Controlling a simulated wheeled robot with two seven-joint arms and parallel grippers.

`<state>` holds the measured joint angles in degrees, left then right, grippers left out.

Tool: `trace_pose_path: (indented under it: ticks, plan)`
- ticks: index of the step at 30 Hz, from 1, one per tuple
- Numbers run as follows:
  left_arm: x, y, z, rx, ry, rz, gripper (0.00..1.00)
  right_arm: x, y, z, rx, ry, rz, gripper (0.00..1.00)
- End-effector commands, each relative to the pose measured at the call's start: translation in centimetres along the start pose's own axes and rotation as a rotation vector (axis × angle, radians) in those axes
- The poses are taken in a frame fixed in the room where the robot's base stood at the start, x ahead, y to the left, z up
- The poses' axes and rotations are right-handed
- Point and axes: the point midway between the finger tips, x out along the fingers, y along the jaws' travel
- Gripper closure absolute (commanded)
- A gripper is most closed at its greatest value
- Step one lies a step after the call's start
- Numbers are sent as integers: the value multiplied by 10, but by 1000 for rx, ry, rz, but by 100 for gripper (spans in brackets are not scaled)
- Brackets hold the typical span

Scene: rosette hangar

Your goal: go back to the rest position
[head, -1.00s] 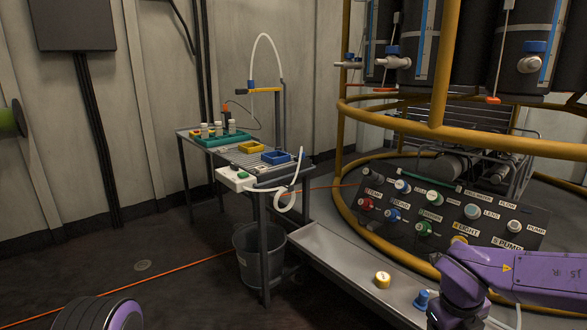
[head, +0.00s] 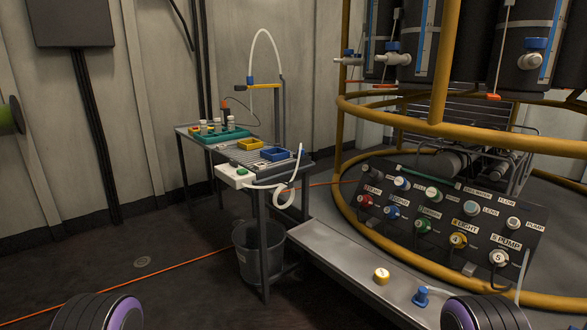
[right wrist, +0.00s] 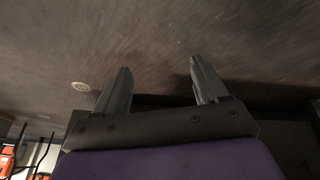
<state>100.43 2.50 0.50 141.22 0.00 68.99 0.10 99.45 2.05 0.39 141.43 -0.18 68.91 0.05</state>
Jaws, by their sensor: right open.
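My right gripper (right wrist: 160,82) shows in the right wrist view with its two dark fingers spread apart. Nothing is between the fingers, and the dark floor lies beyond them. In the head view only a rounded purple and black part of my right arm shows at the bottom right, and a matching part of my left arm at the bottom left. Neither gripper is seen in the head view. My left gripper is out of view.
A panel (head: 398,248) with labelled knobs and plugs stands at the right, under a yellow railing (head: 440,129). A grey tray (head: 331,250) holds a yellow-topped knob (head: 381,276) and a blue fitting (head: 421,297). A workbench (head: 258,182) stands over a bucket (head: 247,262).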

Motion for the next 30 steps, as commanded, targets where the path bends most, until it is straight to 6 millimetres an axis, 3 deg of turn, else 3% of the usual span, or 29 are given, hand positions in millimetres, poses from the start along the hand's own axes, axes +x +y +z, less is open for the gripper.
trace_pose_path:
  ticks: [1,8,21,25,30]
  plan:
    - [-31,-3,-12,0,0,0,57,-31,0,-18,10,14,-6,27]
    - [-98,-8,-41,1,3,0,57,-98,6,-46,13,18,-7,27]
    - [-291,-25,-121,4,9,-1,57,-292,25,-124,12,26,-7,27]
    - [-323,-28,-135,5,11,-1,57,-324,29,-137,11,27,-6,27]
    - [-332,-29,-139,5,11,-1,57,-333,30,-140,11,28,-6,27]
